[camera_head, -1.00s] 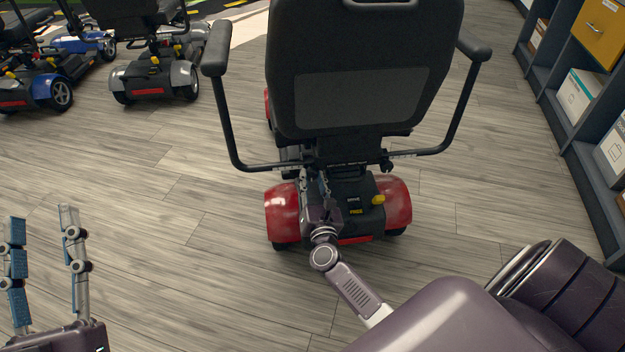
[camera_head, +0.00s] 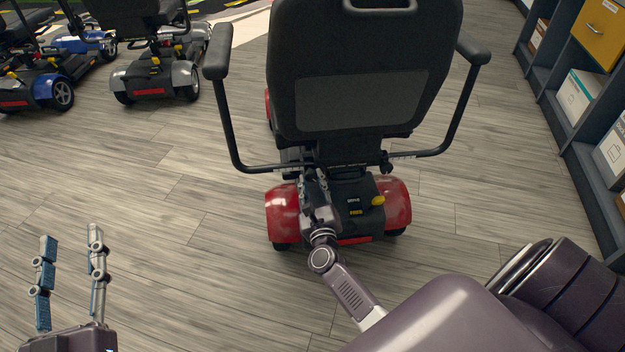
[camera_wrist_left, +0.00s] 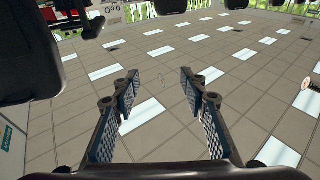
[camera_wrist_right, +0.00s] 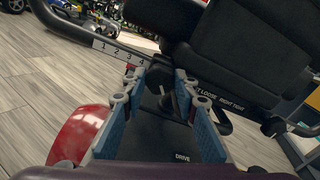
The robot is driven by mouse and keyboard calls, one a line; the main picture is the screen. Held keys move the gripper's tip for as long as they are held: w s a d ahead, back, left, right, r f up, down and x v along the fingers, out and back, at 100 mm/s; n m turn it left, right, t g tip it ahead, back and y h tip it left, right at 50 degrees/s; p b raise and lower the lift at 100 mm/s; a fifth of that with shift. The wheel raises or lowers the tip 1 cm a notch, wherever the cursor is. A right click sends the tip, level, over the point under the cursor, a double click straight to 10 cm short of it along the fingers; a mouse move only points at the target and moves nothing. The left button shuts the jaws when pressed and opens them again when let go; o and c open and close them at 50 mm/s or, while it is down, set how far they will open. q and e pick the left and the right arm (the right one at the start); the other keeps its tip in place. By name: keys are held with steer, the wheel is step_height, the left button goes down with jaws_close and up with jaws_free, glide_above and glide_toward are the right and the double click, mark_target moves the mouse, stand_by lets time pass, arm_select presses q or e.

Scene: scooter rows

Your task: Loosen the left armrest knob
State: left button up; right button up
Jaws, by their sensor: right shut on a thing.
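A red scooter (camera_head: 395,205) stands with its seat back (camera_head: 365,100) towards me. Its left armrest (camera_head: 218,62) runs down a bent black tube to a numbered bar (camera_wrist_right: 118,52) under the seat. My right gripper (camera_head: 313,180) is at the inner end of that bar. In the right wrist view its fingers (camera_wrist_right: 157,78) are closed around a dark knob (camera_wrist_right: 165,100), which they partly hide. The right armrest knob (camera_head: 386,162) shows at the other side. My left gripper (camera_head: 70,236) is open and empty, low at the left, away from the scooter.
A label ending in "RIGHT TIGHT" (camera_wrist_right: 222,98) is on the seat's lower edge. A yellow lever (camera_head: 378,201) stands on the rear cover. Other scooters (camera_head: 155,75) are at the back left, and a shelf (camera_head: 575,140) is at the right. The floor between is clear.

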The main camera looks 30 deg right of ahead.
steer(key=n+p, duration=0.1)
steer(key=n, duration=0.3)
steer(key=shift+n, duration=0.3)
arm_select(q)
step_height(320, 180, down, 12)
steer(key=s+a+g+y+p, duration=0.1)
steer(key=s+a+g+y, duration=0.1)
steer(key=g, duration=0.4)
arm_select(e)
steer(key=n, duration=0.3)
steer(key=shift+a+n, duration=0.1)
steer(key=shift+n, duration=0.2)
steer(key=n+p, duration=0.2)
steer(key=n, duration=0.5)
steer(key=shift+f, duration=0.2)
arm_select(q)
steer(key=s+a+f+g+y, duration=0.2)
steer(key=s+a+f+g, duration=0.2)
steer(key=s+f+g, duration=0.3)
steer(key=shift+s+f+n+p, duration=0.3)
steer(key=shift+s+f+p, duration=0.1)
steer(key=shift+s+f, duration=1.2)
arm_select(e)
steer(key=shift+n, duration=0.5)
arm_select(q)
steer(key=shift+w, duration=0.1)
arm_select(e)
steer(key=o, duration=1.2)
steer(key=shift+c, duration=0.2)
